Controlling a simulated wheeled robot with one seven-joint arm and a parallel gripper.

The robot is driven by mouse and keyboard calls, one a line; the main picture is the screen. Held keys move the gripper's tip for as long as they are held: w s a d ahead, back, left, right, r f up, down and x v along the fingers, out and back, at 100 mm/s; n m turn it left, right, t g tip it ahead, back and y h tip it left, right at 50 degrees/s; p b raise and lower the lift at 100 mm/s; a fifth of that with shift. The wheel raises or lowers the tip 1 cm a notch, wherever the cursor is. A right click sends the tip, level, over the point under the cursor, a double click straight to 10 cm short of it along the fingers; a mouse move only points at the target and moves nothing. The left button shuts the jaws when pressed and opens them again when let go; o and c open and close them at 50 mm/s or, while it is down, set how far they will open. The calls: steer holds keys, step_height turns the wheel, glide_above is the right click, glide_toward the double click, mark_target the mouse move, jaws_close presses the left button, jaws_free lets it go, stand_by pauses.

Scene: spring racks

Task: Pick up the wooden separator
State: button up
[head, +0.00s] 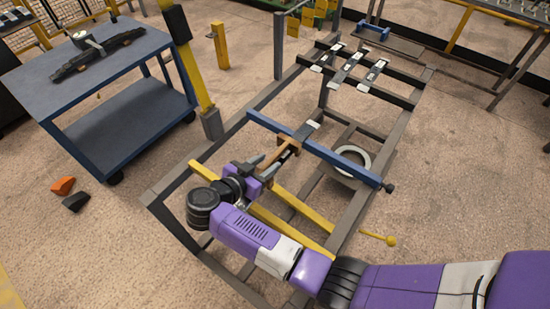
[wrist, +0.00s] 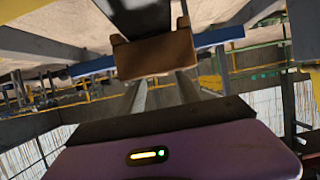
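The wooden separator (head: 288,153) is a brown piece on the metal rack, close to the blue crossbar. In the wrist view it shows as a brown block (wrist: 155,55) with short raised ends, straight ahead of the fingers. My gripper (head: 266,164) is purple with grey fingers and is at the near end of the separator. In the wrist view the two fingers (wrist: 160,88) stand apart and run up to the block's lower edge. Their tips are hidden by the block, so I cannot tell whether they touch or clasp it.
The blue crossbar (head: 345,165) spans the rack (head: 160,190) just beyond the separator. Yellow bars (head: 290,208) cross the rack below my gripper. A blue cart (head: 120,75) stands at the left. A white ring (head: 352,160) lies under the rack. Leaf-spring parts (head: 350,66) rest at the far end.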

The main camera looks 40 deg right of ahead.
mark_target(272, 158)
steer(key=shift+w+p+x, duration=0.2)
steer(key=shift+p+x, duration=0.15)
steer(key=shift+x, duration=2.4)
jaws_close()
